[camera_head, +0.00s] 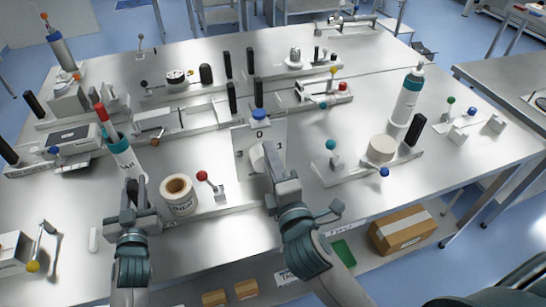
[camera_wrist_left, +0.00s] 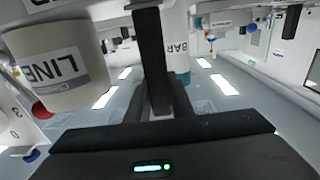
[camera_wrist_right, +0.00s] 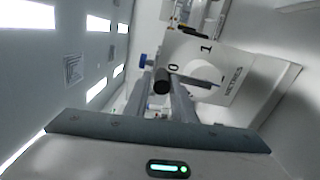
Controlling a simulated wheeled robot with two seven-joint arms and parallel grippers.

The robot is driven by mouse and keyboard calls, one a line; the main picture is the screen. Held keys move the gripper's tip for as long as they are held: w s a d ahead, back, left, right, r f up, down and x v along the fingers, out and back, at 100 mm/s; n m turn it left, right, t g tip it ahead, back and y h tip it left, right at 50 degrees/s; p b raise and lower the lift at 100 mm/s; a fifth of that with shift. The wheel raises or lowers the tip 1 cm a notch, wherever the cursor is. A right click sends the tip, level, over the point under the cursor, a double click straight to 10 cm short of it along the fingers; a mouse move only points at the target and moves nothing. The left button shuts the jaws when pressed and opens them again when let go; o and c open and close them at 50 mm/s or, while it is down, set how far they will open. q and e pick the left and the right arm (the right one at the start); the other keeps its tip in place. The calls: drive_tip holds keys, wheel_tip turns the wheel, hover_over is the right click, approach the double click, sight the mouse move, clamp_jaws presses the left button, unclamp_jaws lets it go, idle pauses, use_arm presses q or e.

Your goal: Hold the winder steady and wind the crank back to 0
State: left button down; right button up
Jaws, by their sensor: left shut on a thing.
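The winder is a white plate (camera_head: 244,138) with a dial numbered 0, 1 and 3 and a blue knob (camera_head: 259,114) on top. It also shows tilted in the right wrist view (camera_wrist_right: 255,75). My right gripper (camera_head: 269,160) is at the dial and hides part of it. In the right wrist view its fingers flank the black round end of the crank handle (camera_wrist_right: 162,82), close to the 0. Whether they grip it is unclear. My left gripper (camera_head: 133,190) is shut on a dark upright post (camera_wrist_left: 154,50), left of the liner roll.
The liner roll (camera_head: 178,196) stands between my grippers, with a red-knobbed lever (camera_head: 218,191) beside it. A white bottle (camera_head: 124,158) with a teal top stands behind my left gripper. Rails with black posts and small fixtures cross the table behind.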

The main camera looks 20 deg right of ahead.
use_arm(q)
drive_tip(key=shift+s+d+f, duration=0.1)
drive_tip(key=shift+s+f, duration=0.05)
drive_tip(key=shift+f, duration=0.55)
use_arm(e)
drive_tip(key=shift+o, duration=1.1)
drive_tip(key=shift+s+f, duration=0.1)
drive_tip(key=s, duration=0.7)
drive_tip(key=shift+s+a, duration=0.2)
drive_tip(key=shift+s, duration=0.05)
use_arm(q)
drive_tip(key=shift+r+p, duration=0.35)
drive_tip(key=shift+p, duration=0.05)
use_arm(e)
drive_tip(key=shift+r, duration=0.45)
